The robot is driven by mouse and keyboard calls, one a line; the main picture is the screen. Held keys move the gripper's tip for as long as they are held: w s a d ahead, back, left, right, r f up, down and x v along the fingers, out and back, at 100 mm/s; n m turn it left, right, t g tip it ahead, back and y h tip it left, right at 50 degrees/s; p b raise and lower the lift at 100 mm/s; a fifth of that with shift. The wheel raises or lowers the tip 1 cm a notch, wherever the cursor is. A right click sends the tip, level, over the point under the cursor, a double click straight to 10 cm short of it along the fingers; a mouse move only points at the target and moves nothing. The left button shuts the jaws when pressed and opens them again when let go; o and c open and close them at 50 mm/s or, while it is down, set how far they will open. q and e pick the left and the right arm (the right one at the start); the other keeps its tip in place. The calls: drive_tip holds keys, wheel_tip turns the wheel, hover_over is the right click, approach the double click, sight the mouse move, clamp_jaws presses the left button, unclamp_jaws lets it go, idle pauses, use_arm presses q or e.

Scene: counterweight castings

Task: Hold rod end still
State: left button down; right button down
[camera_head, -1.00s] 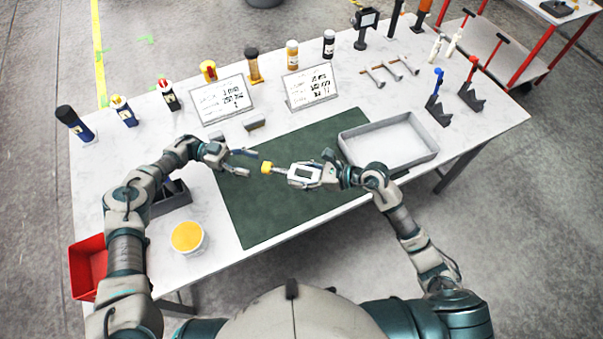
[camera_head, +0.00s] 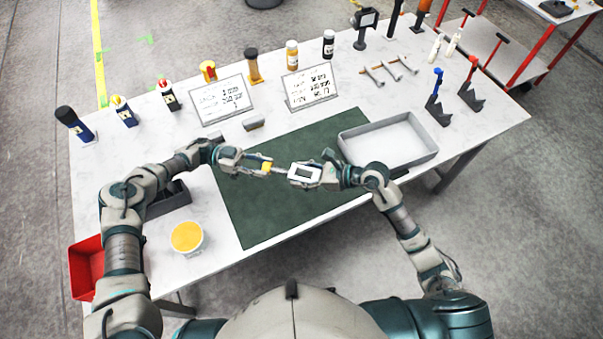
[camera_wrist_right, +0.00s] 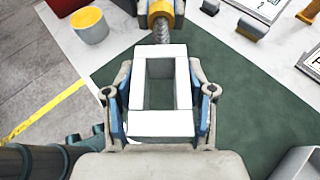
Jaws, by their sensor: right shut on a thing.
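My right gripper (camera_head: 304,175) is shut on a white rectangular frame with an open middle (camera_wrist_right: 127,122), held above the green mat. In the right wrist view the fingers press the frame from both sides. A grey rod (camera_wrist_right: 160,32) runs from the frame toward my left gripper and carries a yellow end (camera_wrist_right: 178,8). In the head view the yellow end (camera_head: 266,167) lies between the fingertips of my left gripper (camera_head: 262,167). Whether those fingers press on it is too small to tell.
The green mat (camera_head: 260,215) is bare below. A grey tray (camera_head: 432,152) stands right of it, and a yellow-topped tub (camera_head: 187,238) and red bin (camera_head: 88,266) to the left. Sign boards (camera_head: 222,102), bottles (camera_head: 292,55) and clamps (camera_head: 438,108) stand farther back.

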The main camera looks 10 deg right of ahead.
use_arm(q)
drive_tip(key=c, duration=0.7)
unclamp_jaws()
drive_tip(key=shift+o, duration=0.2)
drive_tip(key=v, duration=0.7)
drive_tip(key=shift+w+a, duration=0.25)
drive_tip(key=shift+a, duration=0.05)
